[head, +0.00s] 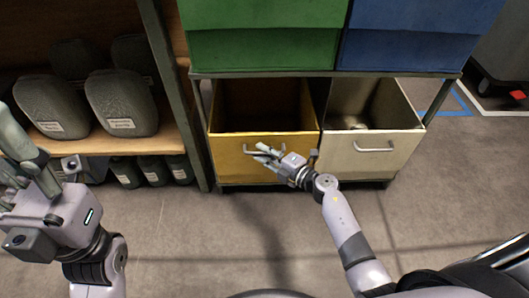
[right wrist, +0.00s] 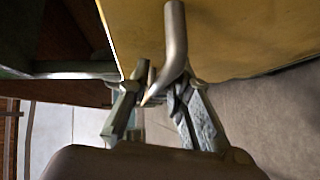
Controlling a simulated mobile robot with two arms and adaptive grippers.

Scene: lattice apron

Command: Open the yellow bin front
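The yellow bin (head: 228,158) stands at the bottom left of the rack, its top open and its inside dark. A grey bar handle (head: 249,149) crosses its front. My right gripper (head: 261,151) is at this handle, fingers apart. In the right wrist view the handle (right wrist: 175,40) runs down between the two fingers of the right gripper (right wrist: 153,100), near the yellow front (right wrist: 235,35). I cannot tell whether either finger touches the bar. My left gripper (head: 18,142) is at the left edge, fingers apart and empty, away from the bin.
A pale bin (head: 360,160) with its own handle stands right of the yellow one. Green (head: 265,50) and blue (head: 415,50) bins sit above. A wooden shelf (head: 150,139) with several dark containers (head: 122,102) is at left. The floor (head: 200,235) in front is clear.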

